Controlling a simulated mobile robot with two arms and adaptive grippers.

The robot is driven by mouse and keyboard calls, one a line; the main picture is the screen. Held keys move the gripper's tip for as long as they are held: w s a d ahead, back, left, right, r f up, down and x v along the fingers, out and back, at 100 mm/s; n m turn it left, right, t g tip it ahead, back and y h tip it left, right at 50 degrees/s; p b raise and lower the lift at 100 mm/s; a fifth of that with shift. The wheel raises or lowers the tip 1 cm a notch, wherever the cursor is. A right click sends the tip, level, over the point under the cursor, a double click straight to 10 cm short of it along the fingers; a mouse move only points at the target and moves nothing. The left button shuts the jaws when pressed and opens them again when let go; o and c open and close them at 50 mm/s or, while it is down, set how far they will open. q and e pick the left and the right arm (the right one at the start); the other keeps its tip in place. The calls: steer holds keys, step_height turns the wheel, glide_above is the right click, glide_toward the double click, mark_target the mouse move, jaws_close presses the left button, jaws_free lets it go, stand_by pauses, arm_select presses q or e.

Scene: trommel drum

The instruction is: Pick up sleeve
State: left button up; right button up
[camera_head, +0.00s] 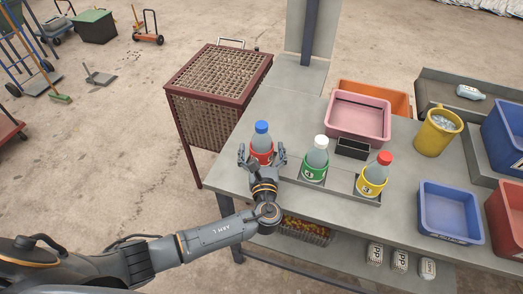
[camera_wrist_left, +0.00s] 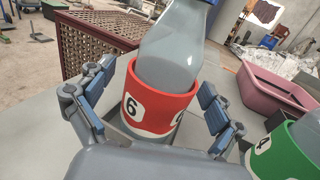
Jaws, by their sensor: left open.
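A red sleeve (camera_head: 262,155) marked with a 6 is wrapped around a clear bottle with a blue cap (camera_head: 261,127). The bottle stands upright near the left end of the table. In the left wrist view the red sleeve (camera_wrist_left: 158,100) fills the middle. My left gripper (camera_head: 262,156) is open, with one finger on each side of the sleeve. Gaps show between the fingers and the sleeve in the wrist view. A green sleeve (camera_head: 314,171) is on a white-capped bottle, and a yellow sleeve (camera_head: 371,187) is on a red-capped bottle, both to the right. My right gripper is not in view.
Behind the bottles are a small black box (camera_head: 352,149) and a pink bin (camera_head: 358,117). A yellow mug (camera_head: 437,132) and a blue bin (camera_head: 450,211) stand farther right. A mesh cage (camera_head: 215,100) stands at the table's left.

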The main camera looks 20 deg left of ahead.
arm_select(q)
steer(key=shift+c, duration=0.5)
steer(key=c, duration=0.8)
step_height(320, 180, up, 18)
steer(key=shift+r+p, duration=0.1)
steer(key=shift+p, duration=0.3)
